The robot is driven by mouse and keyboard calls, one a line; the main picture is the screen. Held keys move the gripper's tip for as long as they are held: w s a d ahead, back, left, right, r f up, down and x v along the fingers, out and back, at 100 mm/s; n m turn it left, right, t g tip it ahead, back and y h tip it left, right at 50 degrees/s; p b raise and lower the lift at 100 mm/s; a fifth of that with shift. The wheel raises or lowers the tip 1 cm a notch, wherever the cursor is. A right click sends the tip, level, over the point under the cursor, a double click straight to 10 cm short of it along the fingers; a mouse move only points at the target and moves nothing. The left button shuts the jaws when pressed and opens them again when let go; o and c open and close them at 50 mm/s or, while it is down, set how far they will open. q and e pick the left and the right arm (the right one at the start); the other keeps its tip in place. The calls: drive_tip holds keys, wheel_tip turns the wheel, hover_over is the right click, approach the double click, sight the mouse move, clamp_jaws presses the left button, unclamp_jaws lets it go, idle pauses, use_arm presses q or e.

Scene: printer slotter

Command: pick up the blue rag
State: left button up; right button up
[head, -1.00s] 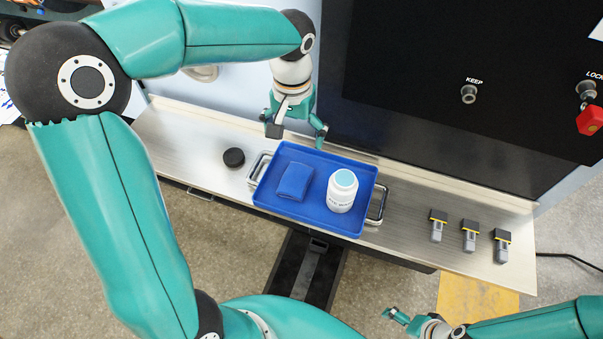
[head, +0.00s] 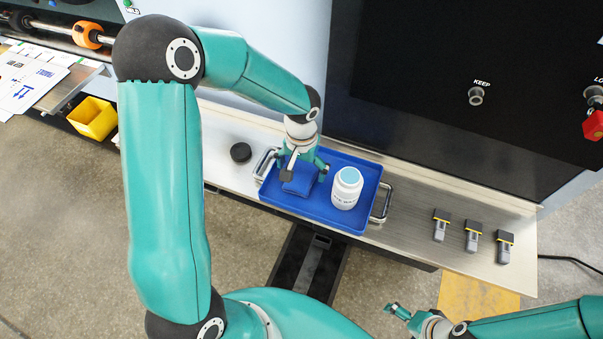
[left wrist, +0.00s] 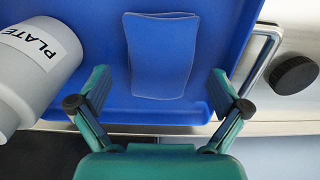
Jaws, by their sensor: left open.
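The blue rag (head: 300,181) lies folded in the left part of the blue tray (head: 322,212). In the left wrist view the rag (left wrist: 160,55) lies flat, ahead of and between the spread fingers. My left gripper (head: 305,175) is open over the tray and partly hides the rag in the head view. In the left wrist view the left gripper (left wrist: 160,100) holds nothing. My right gripper (head: 396,312) is at the lower right of the head view, away from the tray; its jaw state is unclear.
A white bottle (head: 346,188) stands in the tray right of the rag, close to one left finger. A black cap (head: 240,153) lies left of the tray. Several grey and black plugs (head: 472,236) lie on the metal shelf at right. The dark machine panel (head: 430,110) rises behind.

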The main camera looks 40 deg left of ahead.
sight(302, 174)
use_arm(q)
drive_tip(key=shift+f, duration=0.55)
drive_tip(key=c, duration=1.2)
drive_tip(key=shift+r, duration=0.15)
wheel_tip(302, 174, up, 20)
drive_tip(key=shift+f, duration=0.1)
